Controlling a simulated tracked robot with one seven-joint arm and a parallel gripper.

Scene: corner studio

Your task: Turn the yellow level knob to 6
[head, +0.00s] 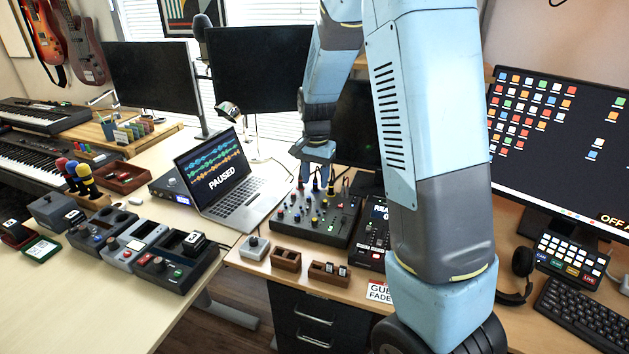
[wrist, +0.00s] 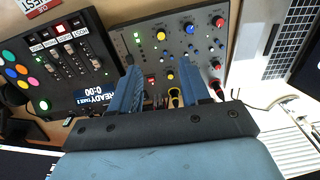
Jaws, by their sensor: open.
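The dark grey mixer (head: 312,216) sits on the wooden desk in the middle of the head view, with small coloured knobs and upright plugs at its back. In the wrist view the mixer (wrist: 147,22) shows red, blue, yellow and white knobs. A small yellow knob (wrist: 170,75) appears between my fingers there; its pointer and scale are too small to read. A larger yellow and black piece (wrist: 174,97) lies nearer the gripper base, perhaps a plug. My gripper (wrist: 160,66) is open and empty above the mixer; in the head view it (head: 317,160) hangs over the mixer's back edge.
A fader console (wrist: 70,62) reading READY 0:00 stands beside the mixer. The laptop (head: 222,180) showing PAUSED is left of it. Wooden trays (head: 286,259) and a small grey box (head: 254,247) lie in front. Monitors (head: 255,80) stand behind.

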